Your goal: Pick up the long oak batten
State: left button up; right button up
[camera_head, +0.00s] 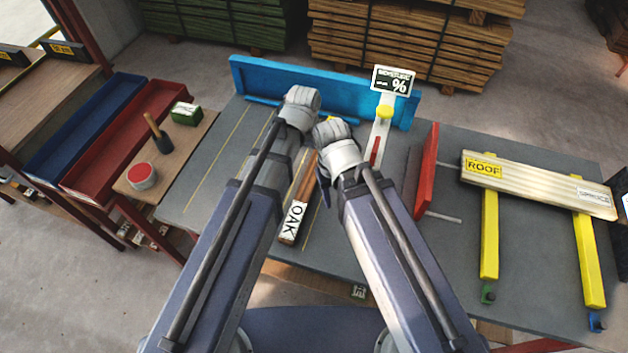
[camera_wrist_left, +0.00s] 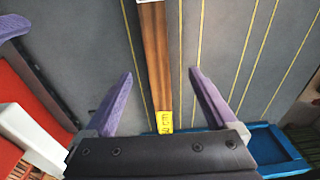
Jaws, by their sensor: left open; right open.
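The long oak batten (camera_head: 292,220) lies on the grey bench top, a dark brown strip with a white OAK label at its near end. Its middle is partly hidden by my arms in the head view. In the left wrist view the batten (camera_wrist_left: 157,60) runs between the spread fingers of my left gripper (camera_wrist_left: 162,75), touching neither finger visibly. A yellow label marks its far end. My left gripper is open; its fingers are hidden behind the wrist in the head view. My right gripper (camera_head: 322,178) is open beside the batten, on its right, mostly hidden by its own wrist.
A blue fence (camera_head: 255,80) runs along the bench's back. A white meter stand with a sign (camera_head: 393,80) and a red upright plate (camera_head: 425,175) stand right of the arms. A ROOF board (camera_head: 540,187) rests on yellow supports. Red (camera_head: 110,150) and blue trays are left.

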aim_at(313, 170)
pick_arm(q)
jog(key=w+f, duration=0.1)
jog(key=w+d+f+b, duration=0.1)
jog(key=w, duration=0.1)
jog(key=shift+d+f, duration=0.1)
jog(key=shift+f, duration=0.1)
jog(key=f+b, duration=0.5)
jog(key=w+f+b, duration=0.1)
jog(key=f+b, duration=0.2)
jog(key=shift+d, duration=0.25)
pick_arm(e)
notch_tip(313, 170, down, 10)
jog(key=shift+f, duration=0.2)
pick_arm(q)
jog(key=shift+r, duration=0.2)
pick_arm(e)
jog(key=shift+r, duration=0.1)
pick_arm(q)
grip_shut()
